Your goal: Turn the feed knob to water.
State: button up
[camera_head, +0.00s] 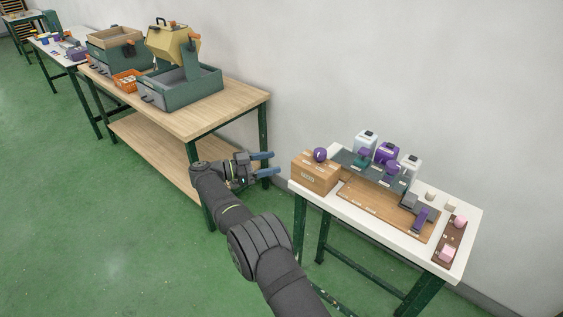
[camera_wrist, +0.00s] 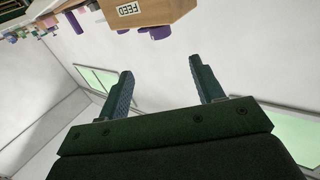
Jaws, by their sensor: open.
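A light-brown box (camera_head: 308,179) stands at the left end of the white table, with a round purple knob (camera_head: 320,155) on top. In the wrist view the box (camera_wrist: 165,12) appears upside down at the top edge, with a FEED label on its face. Part of a purple knob (camera_wrist: 158,33) shows beside it. The knob's setting and any water mark cannot be read. My gripper (camera_head: 274,163) is open and empty, left of the box and apart from it. In the wrist view my gripper (camera_wrist: 161,67) shows two spread fingers with nothing between them.
The white table (camera_head: 372,222) also carries purple-and-white containers (camera_head: 386,153), a wooden board (camera_head: 368,205) and a brown tray (camera_head: 444,250) with pink blocks. A wooden workbench (camera_head: 205,110) with green machines stands at the left behind my arm. A wall runs behind both.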

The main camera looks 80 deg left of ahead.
jog(key=a+r+y, duration=0.1)
jog(key=r, duration=0.2)
jog(key=a+r+n+y, duration=0.1)
jog(key=r+y, duration=0.1)
jog(key=a+r+y, duration=0.2)
jog(key=r, duration=0.1)
jog(key=shift+w+r+n+t, duration=0.25)
jog(key=shift+r+n+t, duration=0.05)
jog(key=shift+r+t, duration=0.1)
jog(key=s+a+r+n+g+y, duration=0.1)
jog(key=a+r+n+g+y, duration=0.15)
jog(key=r+n+y, duration=0.35)
jog(key=a+r+n+g+y, duration=0.2)
jog(key=r+n+g+y, duration=0.15)
jog(key=r+y, duration=0.35)
jog(key=w+d+f+n+g+y, duration=0.1)
jog(key=w+d+f+n+g, duration=0.2)
jog(key=w+f+g, duration=0.3)
jog(key=w+d+f+n+g+y, duration=0.1)
jog(key=w+d+f+n+g, duration=0.3)
jog(key=w, duration=0.4)
jog(key=g+h, duration=0.6)
send_near(323, 157)
jog(key=x, duration=1)
jog(key=shift+s+a+r, duration=0.1)
jog(key=shift+a, duration=0.2)
